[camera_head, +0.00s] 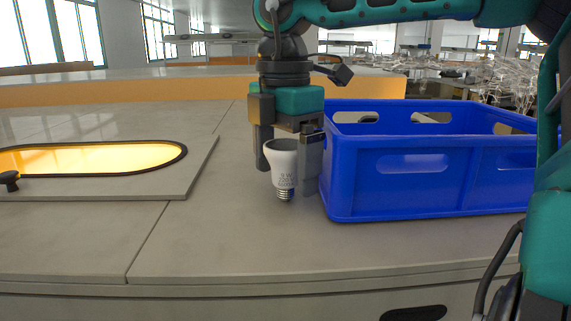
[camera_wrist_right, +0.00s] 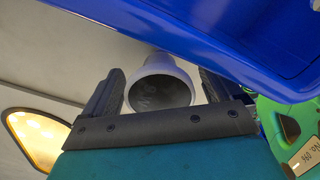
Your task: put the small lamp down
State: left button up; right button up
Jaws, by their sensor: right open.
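The small lamp (camera_head: 284,168) is a white bulb with a grey screw cap and printed text. In the head view it is upright with its cap down at the countertop (camera_head: 230,235), just left of the blue crate. I cannot tell for sure whether the cap touches the surface. My right gripper (camera_head: 286,178) points down with one finger on each side of the lamp. In the wrist view the lamp (camera_wrist_right: 163,84) shows between the open fingers (camera_wrist_right: 160,75), with gaps on both sides. My left gripper is not in view.
The blue crate (camera_head: 415,190) stands close against the right finger's side. A raised panel with a glowing oval window (camera_head: 95,158) lies at the left, with a black knob (camera_head: 9,180). The countertop between panel and lamp, and in front of them, is clear.

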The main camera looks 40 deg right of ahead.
jog(key=c, duration=1.2)
jog(key=shift+r, duration=0.1)
jog(key=shift+r, duration=0.1)
notch_tip(320, 180, up, 20)
jog(key=p, duration=0.2)
